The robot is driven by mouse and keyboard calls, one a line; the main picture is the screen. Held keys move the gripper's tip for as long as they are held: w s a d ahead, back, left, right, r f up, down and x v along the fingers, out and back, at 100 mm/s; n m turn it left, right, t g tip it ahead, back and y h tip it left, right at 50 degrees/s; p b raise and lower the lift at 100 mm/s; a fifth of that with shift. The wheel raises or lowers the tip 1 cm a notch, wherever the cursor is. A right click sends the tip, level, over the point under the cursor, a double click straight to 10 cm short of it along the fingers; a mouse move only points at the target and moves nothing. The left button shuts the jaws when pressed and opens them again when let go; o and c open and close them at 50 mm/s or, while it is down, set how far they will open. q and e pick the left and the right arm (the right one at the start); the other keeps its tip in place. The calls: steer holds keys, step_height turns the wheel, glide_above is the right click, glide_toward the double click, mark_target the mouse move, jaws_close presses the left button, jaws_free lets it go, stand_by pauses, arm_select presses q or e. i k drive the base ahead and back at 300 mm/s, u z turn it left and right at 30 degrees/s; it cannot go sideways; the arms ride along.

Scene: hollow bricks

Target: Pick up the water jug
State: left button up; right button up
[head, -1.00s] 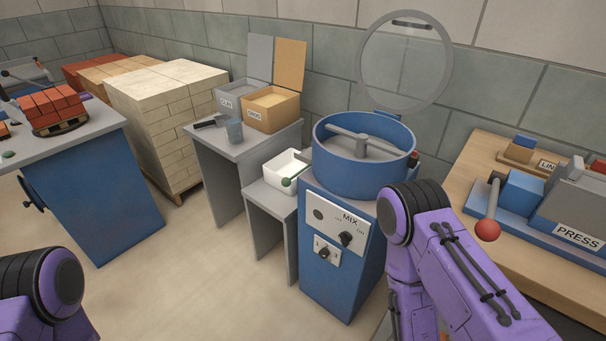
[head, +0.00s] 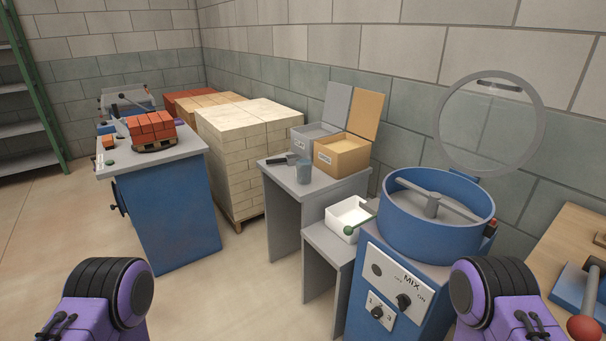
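A small grey-blue vessel (head: 303,173), which looks like the water jug, stands upright on the grey table (head: 318,190) in the head view. Its handle cannot be made out. A dark scoop-like tool (head: 286,159) lies just left of it. Another small pale, see-through thing (head: 121,127) stands on the blue workbench (head: 180,215) at the left; its kind is unclear. Only purple and black links of my two arms show at the bottom left and bottom right. Both my grippers are out of the picture, and nothing of mine touches the vessel.
Two open-lidded boxes, grey (head: 311,139) and tan (head: 343,155), stand behind the vessel. A white tray (head: 347,218) sits on a lower stand. The blue mixer (head: 437,218) is to the right, a pale brick stack (head: 245,150) behind left. Floor is clear in front.

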mark_target(304, 164)
steer(key=u, duration=0.45)
steer(key=k, duration=1.05)
steer(key=u, duration=1)
steer(key=i, duration=2.2)
steer(key=z, duration=0.95)
steer(key=i, duration=0.95)
steer(key=z, duration=0.95)
